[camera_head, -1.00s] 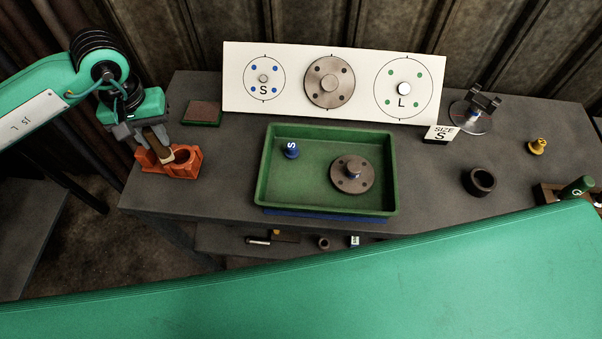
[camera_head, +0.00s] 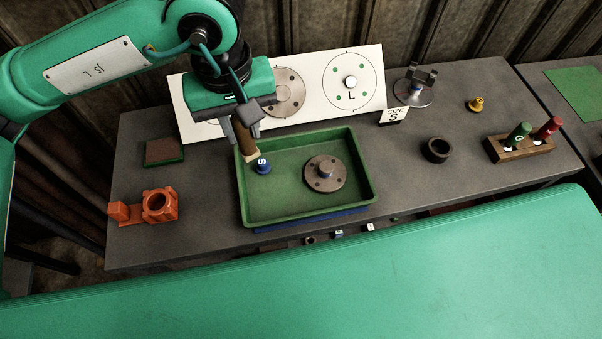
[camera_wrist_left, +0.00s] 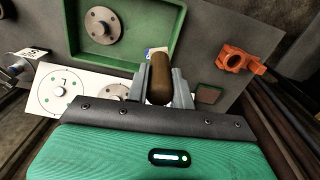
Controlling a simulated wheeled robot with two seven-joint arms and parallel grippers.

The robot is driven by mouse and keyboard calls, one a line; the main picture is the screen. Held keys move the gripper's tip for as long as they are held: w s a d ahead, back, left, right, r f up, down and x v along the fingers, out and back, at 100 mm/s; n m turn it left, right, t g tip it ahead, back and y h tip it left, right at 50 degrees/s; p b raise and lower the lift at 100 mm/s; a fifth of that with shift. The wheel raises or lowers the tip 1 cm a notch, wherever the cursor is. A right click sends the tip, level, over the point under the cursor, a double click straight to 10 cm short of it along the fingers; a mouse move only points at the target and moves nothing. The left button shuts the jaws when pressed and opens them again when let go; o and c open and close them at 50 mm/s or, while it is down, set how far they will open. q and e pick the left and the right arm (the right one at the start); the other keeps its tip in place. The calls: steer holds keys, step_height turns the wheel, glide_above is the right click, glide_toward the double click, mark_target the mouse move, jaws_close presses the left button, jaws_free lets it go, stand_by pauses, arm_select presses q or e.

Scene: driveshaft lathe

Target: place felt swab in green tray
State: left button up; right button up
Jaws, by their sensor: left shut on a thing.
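The felt swab (camera_head: 250,151) has a brown handle and a pale tip. My left gripper (camera_head: 243,128) is shut on its handle. In the head view the swab points down over the left part of the green tray (camera_head: 310,214), beside the blue S-marked piece; whether its tip touches anything I cannot tell. In the left wrist view the brown handle (camera_wrist_left: 161,78) sits between the two grey fingers (camera_wrist_left: 160,88), and the tray (camera_wrist_left: 78,42) is beyond. The tray holds a round flanged disc (camera_head: 324,174) and the blue S piece (camera_head: 263,168). My right gripper is not in view.
An orange holder (camera_head: 158,206) stands empty at left, near a dark red pad (camera_head: 164,151). A white S/L board (camera_head: 352,84) stands behind the tray. A dark ring (camera_head: 437,150), a yellow piece (camera_head: 475,104) and a wooden rack (camera_head: 522,149) are at right.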

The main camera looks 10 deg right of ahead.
arm_select(q)
steer(key=s+d+r, duration=0.1)
steer(key=s+d, duration=0.1)
steer(key=p, duration=0.5)
glide_above(270, 204)
step_height(270, 204, down, 15)
step_height(270, 204, down, 4)
steer(key=shift+r+p, duration=0.1)
steer(key=shift+p, duration=0.65)
steer(key=shift+f, duration=0.4)
steer(key=shift+f+b, duration=0.2)
steer(key=shift+b, duration=0.1)
steer(key=o, duration=1)
steer(key=shift+r, duration=0.1)
